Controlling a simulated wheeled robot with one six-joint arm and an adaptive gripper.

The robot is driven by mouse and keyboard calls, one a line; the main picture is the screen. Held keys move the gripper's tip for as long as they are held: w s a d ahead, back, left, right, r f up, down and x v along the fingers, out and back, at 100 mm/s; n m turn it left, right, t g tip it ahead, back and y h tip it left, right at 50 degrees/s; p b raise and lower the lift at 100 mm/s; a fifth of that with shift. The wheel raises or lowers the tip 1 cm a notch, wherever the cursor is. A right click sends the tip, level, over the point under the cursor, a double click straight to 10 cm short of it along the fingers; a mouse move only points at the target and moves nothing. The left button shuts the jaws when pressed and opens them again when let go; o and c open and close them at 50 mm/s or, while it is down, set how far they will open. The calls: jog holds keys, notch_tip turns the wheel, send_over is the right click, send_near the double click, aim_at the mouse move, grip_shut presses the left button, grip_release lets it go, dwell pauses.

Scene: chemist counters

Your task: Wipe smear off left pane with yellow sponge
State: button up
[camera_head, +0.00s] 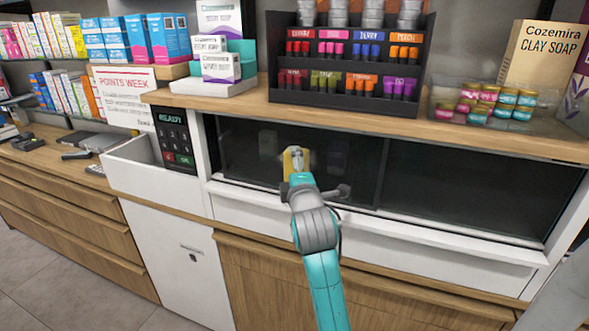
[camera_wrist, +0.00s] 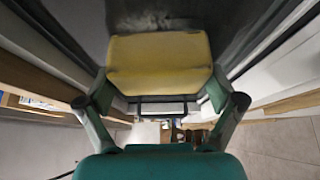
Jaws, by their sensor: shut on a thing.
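The yellow sponge (camera_head: 294,160) is held in my gripper (camera_head: 299,180), against or just in front of the left pane (camera_head: 240,160). In the wrist view the sponge (camera_wrist: 160,62) sits between the two fingers of my gripper (camera_wrist: 160,97), its far edge at the dark pane (camera_wrist: 240,22). I cannot tell for certain whether it touches the glass. Faint pale greyish patches show on the pane around the sponge; I cannot tell smear from reflection. The sponge and gripper hide part of the pane.
A dark right pane (camera_head: 470,190) adjoins on the right. A white ledge (camera_head: 390,234) runs below the panes. The wooden counter above holds a black display rack (camera_head: 345,98) and a clear tray of jars (camera_head: 490,104). A card terminal (camera_head: 175,138) stands left of the pane.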

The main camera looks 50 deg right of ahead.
jog(key=shift+w+a, duration=0.35)
jog(key=shift+w, duration=0.8)
jog(key=shift+w+a, duration=0.4)
jog(key=shift+w, duration=0.8)
jog(key=shift+w+a, duration=0.35)
jog(key=shift+w, duration=0.8)
jog(key=shift+w+a, duration=0.4)
jog(key=shift+w, duration=0.45)
jog(key=shift+w+a, duration=0.35)
jog(key=shift+w, duration=0.5)
jog(key=shift+s, duration=0.1)
jog(key=shift+s+d, duration=0.7)
jog(key=shift+s, duration=1.05)
jog(key=shift+s+d, duration=0.65)
jog(key=shift+s, duration=1.05)
jog(key=shift+s+d, duration=0.7)
jog(key=shift+s, duration=1.05)
jog(key=shift+w+a, duration=0.25)
jog(key=shift+w, duration=0.35)
jog(key=shift+w+a, duration=0.3)
jog(key=shift+w, duration=0.3)
jog(key=shift+w+a, duration=0.25)
jog(key=shift+w, duration=0.35)
jog(key=shift+w+a, duration=0.4)
jog(key=shift+w, duration=0.8)
jog(key=shift+w+a, duration=0.4)
jog(key=shift+w, duration=0.75)
jog(key=shift+w+a, duration=0.4)
jog(key=shift+w, duration=0.8)
